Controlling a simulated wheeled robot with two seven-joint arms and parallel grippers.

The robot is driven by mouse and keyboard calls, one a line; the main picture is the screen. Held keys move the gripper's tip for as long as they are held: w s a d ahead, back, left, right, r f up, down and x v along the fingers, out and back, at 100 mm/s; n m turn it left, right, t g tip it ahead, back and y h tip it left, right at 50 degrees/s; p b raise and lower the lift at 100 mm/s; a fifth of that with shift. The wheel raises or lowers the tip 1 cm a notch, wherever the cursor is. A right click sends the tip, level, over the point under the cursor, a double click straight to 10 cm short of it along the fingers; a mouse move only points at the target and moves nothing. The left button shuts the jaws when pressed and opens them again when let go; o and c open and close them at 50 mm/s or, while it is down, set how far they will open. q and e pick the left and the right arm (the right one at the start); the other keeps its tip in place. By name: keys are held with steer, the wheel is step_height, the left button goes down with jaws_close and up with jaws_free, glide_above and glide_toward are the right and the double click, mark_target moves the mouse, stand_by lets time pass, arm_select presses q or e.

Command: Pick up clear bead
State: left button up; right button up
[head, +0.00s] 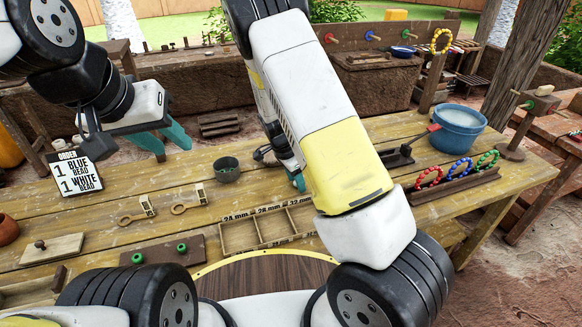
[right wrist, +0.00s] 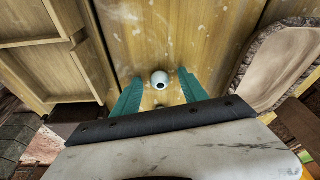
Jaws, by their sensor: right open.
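A small pale, whitish bead (right wrist: 160,80) with a dark hole lies on the wooden table in the right wrist view. It looks white rather than see-through. My right gripper (right wrist: 158,74) is open, with one teal finger on each side of the bead and a gap on both sides. In the head view my right arm hides the bead and most of that gripper; only a teal fingertip shows beside the arm. My left gripper (head: 163,141) is open and empty, above the table's back left near the order card (head: 78,172), which reads one blue bead, one white bead.
A sizing tray (head: 238,236) lies at the table's middle, with a small dark bowl (head: 227,176) behind it. A blue bucket (head: 458,130) and a rack (head: 452,187) of beaded rings stand at right. A brown-rimmed container (right wrist: 247,75) is right of the bead in the wrist view.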

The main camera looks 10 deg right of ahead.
jaws_close()
steer(key=shift+r, duration=0.15)
